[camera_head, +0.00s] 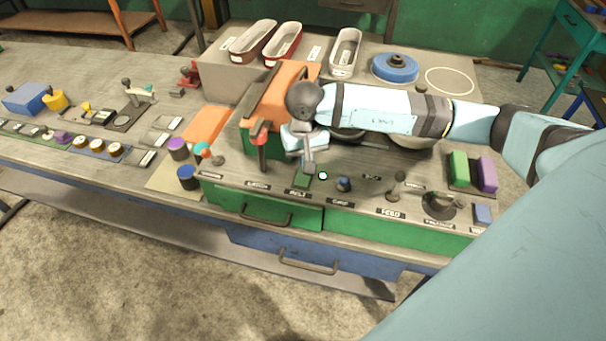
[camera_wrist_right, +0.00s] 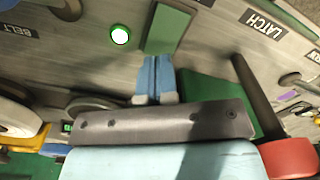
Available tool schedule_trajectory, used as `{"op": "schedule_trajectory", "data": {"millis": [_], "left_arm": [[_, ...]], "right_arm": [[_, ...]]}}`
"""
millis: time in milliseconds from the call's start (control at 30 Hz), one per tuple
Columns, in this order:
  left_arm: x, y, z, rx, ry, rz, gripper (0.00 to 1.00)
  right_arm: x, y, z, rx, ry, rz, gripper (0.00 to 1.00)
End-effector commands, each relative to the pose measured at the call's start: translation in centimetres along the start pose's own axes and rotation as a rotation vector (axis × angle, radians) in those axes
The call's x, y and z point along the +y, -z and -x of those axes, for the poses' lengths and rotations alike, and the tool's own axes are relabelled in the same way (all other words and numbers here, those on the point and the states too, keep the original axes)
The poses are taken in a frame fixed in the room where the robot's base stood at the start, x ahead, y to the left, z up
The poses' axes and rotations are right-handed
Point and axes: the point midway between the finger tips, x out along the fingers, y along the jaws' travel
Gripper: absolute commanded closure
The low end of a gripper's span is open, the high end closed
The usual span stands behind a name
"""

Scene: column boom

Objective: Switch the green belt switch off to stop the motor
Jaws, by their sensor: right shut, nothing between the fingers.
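The green belt switch (camera_head: 303,180) is a small flat green plate on the grey bench panel, above a dark label strip. In the right wrist view the green switch (camera_wrist_right: 168,28) lies just beyond my fingertips. A small round lamp (camera_wrist_right: 120,35), white with a green rim, is beside it; it also shows in the head view (camera_head: 323,175). My right gripper (camera_head: 309,168) reaches in from the right and points down at the switch. Its blue fingers (camera_wrist_right: 157,62) are shut together and empty, at the near edge of the switch; I cannot tell if they touch. My left gripper is out of view.
A red-topped lever (camera_head: 262,140) stands close left of my gripper, beside an orange and green housing (camera_head: 280,95). A dark blue knob (camera_head: 344,184) and a small grey lever (camera_head: 395,188) are to the right. Green and purple blocks (camera_head: 472,172) stand farther right.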

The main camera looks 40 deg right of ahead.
Motion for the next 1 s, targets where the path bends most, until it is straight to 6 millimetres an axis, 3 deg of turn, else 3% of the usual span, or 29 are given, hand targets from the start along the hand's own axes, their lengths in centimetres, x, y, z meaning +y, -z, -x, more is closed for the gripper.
{"op": "schedule_trajectory", "data": {"millis": [567, 1000], "left_arm": [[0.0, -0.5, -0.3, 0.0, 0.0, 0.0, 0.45], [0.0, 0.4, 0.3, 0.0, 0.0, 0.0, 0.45]], "right_arm": [[0.0, -0.1, -0.6, -0.002, -0.001, 0.0, 1.0], [0.0, 0.0, 2.7, 0.0, -0.001, 0.0, 1.0]]}}
